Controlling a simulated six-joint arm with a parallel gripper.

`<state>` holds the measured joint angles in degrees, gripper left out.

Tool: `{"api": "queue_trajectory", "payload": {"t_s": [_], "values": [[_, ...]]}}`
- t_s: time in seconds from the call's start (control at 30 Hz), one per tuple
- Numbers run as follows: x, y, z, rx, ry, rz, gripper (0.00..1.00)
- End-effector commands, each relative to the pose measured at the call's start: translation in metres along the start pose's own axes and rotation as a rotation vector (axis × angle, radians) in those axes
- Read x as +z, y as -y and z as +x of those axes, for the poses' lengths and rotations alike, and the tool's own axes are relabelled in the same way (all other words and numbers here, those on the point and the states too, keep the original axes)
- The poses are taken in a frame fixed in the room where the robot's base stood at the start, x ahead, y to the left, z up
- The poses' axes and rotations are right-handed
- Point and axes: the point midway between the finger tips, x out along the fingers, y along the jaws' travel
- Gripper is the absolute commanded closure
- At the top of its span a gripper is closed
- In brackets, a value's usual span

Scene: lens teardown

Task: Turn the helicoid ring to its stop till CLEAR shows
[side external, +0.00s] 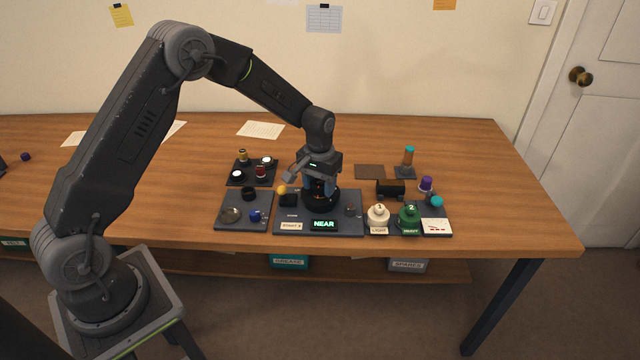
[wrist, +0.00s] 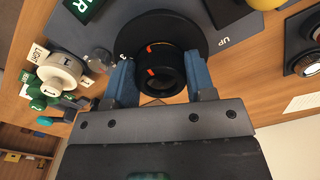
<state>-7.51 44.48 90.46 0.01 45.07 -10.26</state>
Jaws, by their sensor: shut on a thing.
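The helicoid ring (wrist: 161,72) is a black ring with red-orange marks, seen in the wrist view on a round black base. My gripper (wrist: 160,80) has its blue fingers on both sides of the ring and is shut on it. In the side external view my gripper (side external: 319,186) points down over the round black base (side external: 321,199), and its fingers mostly hide the ring. The display (side external: 324,225) at the front of the dark base plate (side external: 350,228) reads NEAR in lit green letters.
A white numbered knob (side external: 378,216) and a green knob (side external: 409,218) stand right of the plate. A tray with small parts (side external: 243,222) lies left, and another tray (side external: 238,180) lies behind it. A dark box (side external: 390,188) stands to the right. The wooden table (side external: 480,180) is clear at far right.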

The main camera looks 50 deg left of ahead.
Motion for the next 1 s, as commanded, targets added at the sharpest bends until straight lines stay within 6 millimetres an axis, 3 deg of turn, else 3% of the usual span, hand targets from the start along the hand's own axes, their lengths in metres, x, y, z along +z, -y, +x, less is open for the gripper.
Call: {"api": "queue_trajectory", "payload": {"t_s": [0.7,1.0], "values": [[-0.002,0.0038,-0.0009,0.0,-0.002,0.667,0.74],[-0.0028,0.0045,-0.0008,0.0,-0.002,0.87,0.74]]}}
